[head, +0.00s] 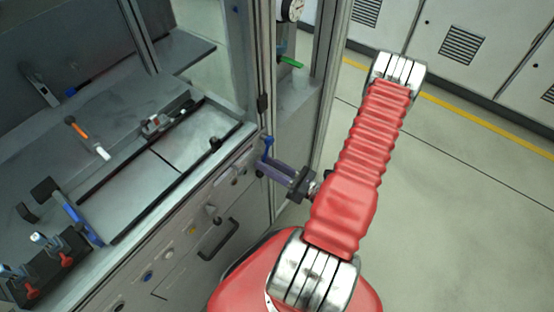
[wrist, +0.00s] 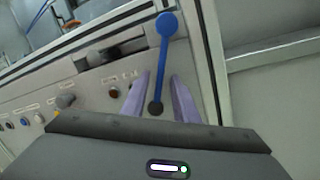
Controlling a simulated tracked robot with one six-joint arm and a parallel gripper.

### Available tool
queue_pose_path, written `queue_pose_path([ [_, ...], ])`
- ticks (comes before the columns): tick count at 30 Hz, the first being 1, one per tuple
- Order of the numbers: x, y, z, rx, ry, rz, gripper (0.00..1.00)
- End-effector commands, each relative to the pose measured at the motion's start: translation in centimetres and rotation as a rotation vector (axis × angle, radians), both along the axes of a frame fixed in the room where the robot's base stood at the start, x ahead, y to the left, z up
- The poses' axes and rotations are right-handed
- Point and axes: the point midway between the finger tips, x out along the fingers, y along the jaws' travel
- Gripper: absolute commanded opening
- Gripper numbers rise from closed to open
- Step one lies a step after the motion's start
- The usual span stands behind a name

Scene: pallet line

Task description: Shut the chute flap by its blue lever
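The blue lever (head: 267,146) stands at the right corner of the cabinet front. In the wrist view, the blue lever (wrist: 163,60) points up from a dark pivot to a round blue knob, slightly tilted right. My gripper (head: 266,167) is at the cabinet corner, close to the lever. In the wrist view, my gripper (wrist: 161,76) has its two purple fingers apart, and the lever's shaft shows between them. I see a gap on each side; whether the fingers reach around the shaft in depth I cannot tell. I cannot make out the chute flap for certain.
The cabinet front holds a dark handle (head: 218,239) and several knobs and buttons. A metal frame post (head: 262,75) rises behind the lever. A green lever (head: 290,62) is farther back. Tools lie on the worktop at left. The floor at right is clear.

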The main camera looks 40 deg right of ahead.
Motion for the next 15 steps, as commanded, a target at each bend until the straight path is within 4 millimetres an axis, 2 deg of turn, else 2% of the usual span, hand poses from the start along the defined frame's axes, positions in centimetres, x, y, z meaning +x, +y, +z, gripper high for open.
queue_pose_path([
  [7,-0.7,-0.3,-0.2,0.001,0.001,-0.002,0.27],
  [15,-2.9,-1.0,-0.6,0.001,0.000,-0.004,0.27],
])
